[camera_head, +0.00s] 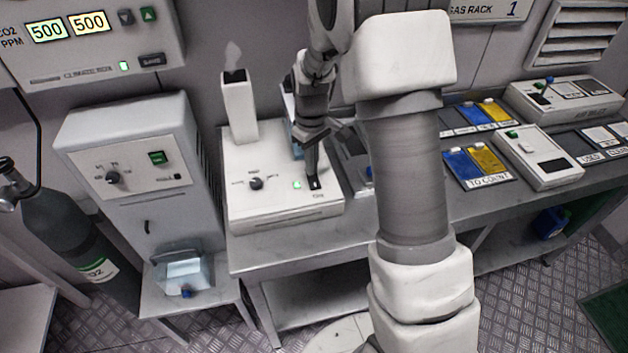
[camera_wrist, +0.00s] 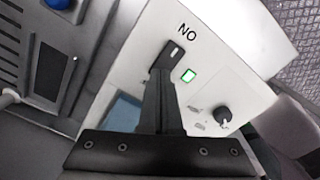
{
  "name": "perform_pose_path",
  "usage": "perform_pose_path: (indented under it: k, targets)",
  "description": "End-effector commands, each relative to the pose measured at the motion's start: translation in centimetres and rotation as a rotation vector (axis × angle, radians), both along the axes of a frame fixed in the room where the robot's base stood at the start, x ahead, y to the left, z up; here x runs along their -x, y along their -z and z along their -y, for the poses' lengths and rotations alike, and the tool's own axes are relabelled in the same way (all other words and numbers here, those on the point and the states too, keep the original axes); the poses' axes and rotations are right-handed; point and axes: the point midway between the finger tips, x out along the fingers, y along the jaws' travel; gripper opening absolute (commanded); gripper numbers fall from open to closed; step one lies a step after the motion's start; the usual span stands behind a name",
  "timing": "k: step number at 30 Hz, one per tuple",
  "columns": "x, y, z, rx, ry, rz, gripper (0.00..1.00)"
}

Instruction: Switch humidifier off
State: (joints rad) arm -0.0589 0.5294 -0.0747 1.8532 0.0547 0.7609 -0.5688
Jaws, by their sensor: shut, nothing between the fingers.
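The humidifier (camera_head: 285,212) is a white box on the metal bench, with a tall white spout (camera_head: 239,108) and a wisp of vapour (camera_head: 233,57) above it. Its top has a dark knob (camera_head: 256,184), a lit green light (camera_head: 297,184) and a dark switch at the right, largely behind my fingers in the head view. In the wrist view the switch (camera_wrist: 173,52) shows just past my fingertips, close to the lit green light (camera_wrist: 188,76). My gripper (camera_head: 314,180) is shut and empty, pointing down at the switch. I cannot tell whether it touches it.
A white cabinet (camera_head: 130,135) with a knob and green switch stands left, by a dark gas cylinder (camera_head: 70,230). A display box reading 500 500 (camera_head: 90,45) hangs above. Right on the bench are blue and yellow packets (camera_head: 470,165) and a white device (camera_head: 537,157).

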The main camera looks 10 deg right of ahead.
Motion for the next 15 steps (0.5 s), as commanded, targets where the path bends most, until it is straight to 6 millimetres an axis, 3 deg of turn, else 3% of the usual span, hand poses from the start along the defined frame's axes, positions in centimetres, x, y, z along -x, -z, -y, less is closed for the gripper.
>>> perform_pose_path:
  k: [15]
  targets:
    - [0.03,0.61,0.01,0.000,0.000,-0.001,0.00]
